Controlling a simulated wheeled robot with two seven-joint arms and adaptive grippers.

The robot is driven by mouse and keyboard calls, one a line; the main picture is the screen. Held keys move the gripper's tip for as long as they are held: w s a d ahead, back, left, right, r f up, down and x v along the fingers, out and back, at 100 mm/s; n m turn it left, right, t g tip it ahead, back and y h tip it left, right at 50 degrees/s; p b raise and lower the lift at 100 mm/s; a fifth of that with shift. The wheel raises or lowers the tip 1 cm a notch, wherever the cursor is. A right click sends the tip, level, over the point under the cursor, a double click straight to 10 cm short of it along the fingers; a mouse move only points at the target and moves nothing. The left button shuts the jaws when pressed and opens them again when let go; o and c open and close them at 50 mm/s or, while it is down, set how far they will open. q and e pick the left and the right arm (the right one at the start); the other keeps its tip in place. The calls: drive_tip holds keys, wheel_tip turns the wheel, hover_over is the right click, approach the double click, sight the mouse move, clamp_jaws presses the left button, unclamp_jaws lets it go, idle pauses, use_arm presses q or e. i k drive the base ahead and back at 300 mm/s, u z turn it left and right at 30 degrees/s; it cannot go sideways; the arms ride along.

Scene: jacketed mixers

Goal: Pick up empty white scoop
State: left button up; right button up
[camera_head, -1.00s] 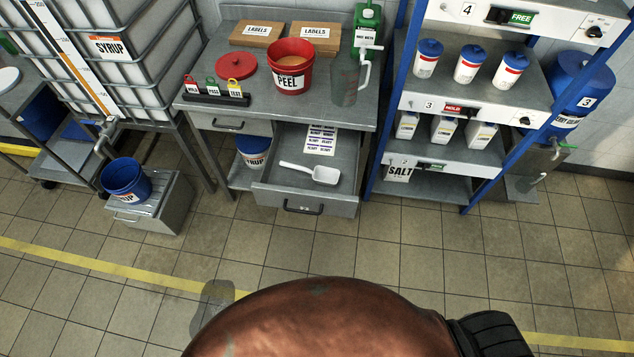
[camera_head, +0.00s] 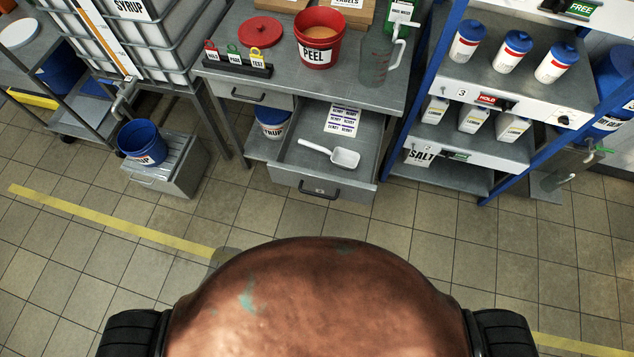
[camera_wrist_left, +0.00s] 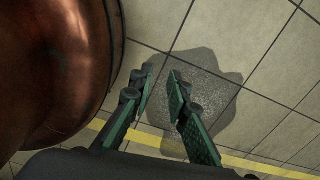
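The white scoop (camera_head: 330,153) lies in the open drawer (camera_head: 318,187) of the grey metal workbench (camera_head: 415,50). Its handle points left and its bowl is at the right. It looks empty. My left gripper (camera_wrist_left: 159,88) shows only in the left wrist view, pointing over the floor beside my copper-coloured base. Its two green-padded fingers are apart with nothing between them. It is well away from the scoop. My right gripper is not in view.
Label sheets (camera_head: 344,120) lie behind the scoop in the drawer. A red PEEL bucket (camera_head: 318,40) and a clear jug (camera_head: 374,62) stand on the bench. A blue-post shelf (camera_head: 425,88) stands at right, a blue bucket (camera_head: 141,143) on a metal step at left. Tiled floor before the drawer is clear.

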sight(346, 158)
drive_tip(key=u, duration=2)
drive_tip(key=i, duration=2.25)
drive_tip(key=z, duration=3.25)
